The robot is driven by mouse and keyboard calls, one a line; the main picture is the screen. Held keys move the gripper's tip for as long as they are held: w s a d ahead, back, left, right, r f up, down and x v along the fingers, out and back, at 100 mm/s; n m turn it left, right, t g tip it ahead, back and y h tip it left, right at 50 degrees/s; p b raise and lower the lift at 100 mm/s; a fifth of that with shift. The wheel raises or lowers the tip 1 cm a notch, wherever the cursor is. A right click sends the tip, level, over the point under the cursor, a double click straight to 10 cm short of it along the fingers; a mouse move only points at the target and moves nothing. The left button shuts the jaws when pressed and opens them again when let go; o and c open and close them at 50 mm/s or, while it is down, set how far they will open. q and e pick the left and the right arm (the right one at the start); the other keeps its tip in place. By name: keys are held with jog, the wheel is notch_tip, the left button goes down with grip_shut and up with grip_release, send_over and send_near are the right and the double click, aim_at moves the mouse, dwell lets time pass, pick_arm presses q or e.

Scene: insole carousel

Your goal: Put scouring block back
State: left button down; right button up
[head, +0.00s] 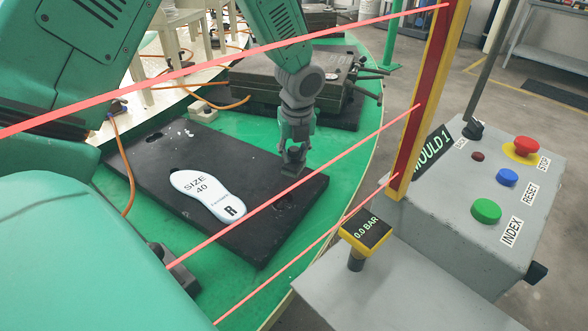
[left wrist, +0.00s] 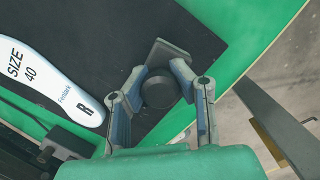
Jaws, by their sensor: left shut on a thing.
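The scouring block (left wrist: 166,54) looks like a dark grey plate with a round dark knob (left wrist: 160,91) in the left wrist view. My left gripper (left wrist: 160,88) is shut on the knob, one finger on each side. In the head view my left gripper (head: 294,150) points down with the block (head: 293,167) below it, over the right part of a black plate (head: 140,155). I cannot tell whether the block touches the plate. My right gripper does not show.
A white insole marked SIZE 40 R (head: 208,194) lies on the black plate, left of my gripper. A dark mould (head: 290,80) stands behind. Red beams cross the view to a yellow-red post (head: 420,100). A grey control box (head: 470,200) stands at right.

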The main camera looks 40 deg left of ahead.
aim_at(296, 162)
pick_arm(q)
jog(key=shift+d+f, duration=0.3)
jog(key=shift+f, duration=0.2)
notch_tip(296, 162, down, 2)
jog(key=shift+d+f+b, duration=0.1)
jog(key=shift+f+b, duration=0.1)
jog(key=shift+b, duration=0.2)
jog(key=shift+f, duration=0.3)
jog(key=shift+a, duration=0.4)
jog(key=c, duration=1.4)
grip_release()
jog(key=shift+o, duration=0.2)
jog(key=shift+d, duration=0.15)
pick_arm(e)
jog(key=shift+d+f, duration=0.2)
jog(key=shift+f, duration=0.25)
pick_arm(q)
jog(key=shift+d, duration=0.1)
jog(key=shift+r, duration=0.1)
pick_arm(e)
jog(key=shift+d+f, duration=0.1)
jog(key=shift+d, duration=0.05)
